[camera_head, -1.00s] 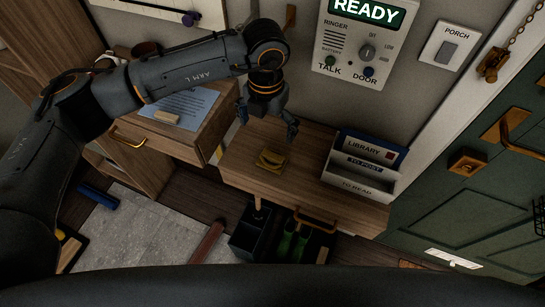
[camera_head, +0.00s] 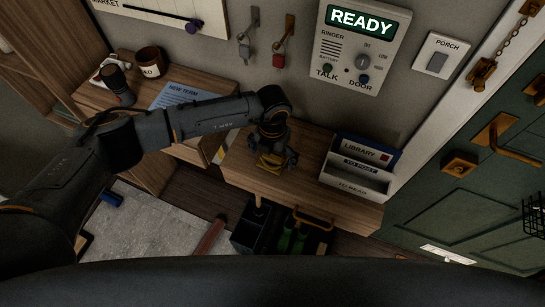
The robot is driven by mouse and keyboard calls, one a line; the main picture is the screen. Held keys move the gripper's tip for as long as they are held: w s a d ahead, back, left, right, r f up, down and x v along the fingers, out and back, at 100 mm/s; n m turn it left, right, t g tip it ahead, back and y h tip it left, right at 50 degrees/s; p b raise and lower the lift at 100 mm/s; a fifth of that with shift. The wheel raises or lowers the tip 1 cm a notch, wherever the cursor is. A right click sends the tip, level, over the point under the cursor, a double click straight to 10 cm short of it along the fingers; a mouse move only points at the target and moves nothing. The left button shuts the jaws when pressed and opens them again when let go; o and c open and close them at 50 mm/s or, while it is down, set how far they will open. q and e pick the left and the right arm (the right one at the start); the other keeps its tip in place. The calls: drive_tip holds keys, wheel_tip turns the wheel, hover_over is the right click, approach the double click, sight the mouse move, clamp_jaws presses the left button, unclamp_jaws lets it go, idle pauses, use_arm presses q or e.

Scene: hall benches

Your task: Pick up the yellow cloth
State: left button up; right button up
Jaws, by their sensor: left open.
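The yellow cloth (camera_head: 269,163) lies folded on the wooden bench top (camera_head: 238,166), left of the letter rack. My left gripper (camera_head: 275,161) points down at the cloth, its fingers spread on either side of it. The gripper hides part of the cloth, and I cannot tell whether the fingers touch it. The right gripper is not in view.
The letter rack (camera_head: 358,174) stands right of the cloth. A brown mug (camera_head: 150,62) and a blue paper (camera_head: 182,95) are on the left bench. Keys (camera_head: 279,58) hang on the wall above. The green door (camera_head: 450,205) is at right.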

use_arm(q)
drive_tip(key=c, duration=1.1)
drive_tip(key=shift+s, duration=0.2)
drive_tip(key=shift+c, duration=1.4)
drive_tip(key=shift+a+f, duration=0.1)
drive_tip(key=shift+f, duration=0.05)
drive_tip(key=shift+s, duration=0.1)
drive_tip(key=shift+r, duration=0.3)
drive_tip(key=shift+w+r+b, duration=0.15)
drive_tip(key=shift+r+b, duration=0.05)
drive_tip(key=shift+r, duration=0.4)
drive_tip(key=shift+w+r+b, duration=0.15)
drive_tip(key=shift+r+b, duration=0.05)
drive_tip(key=shift+r, duration=0.35)
drive_tip(key=s+d+r+b, duration=0.5)
drive_tip(key=s+d+r, duration=0.3)
drive_tip(key=s+r, duration=0.2)
drive_tip(key=shift+s+r, duration=0.2)
drive_tip(key=shift+s, duration=0.6)
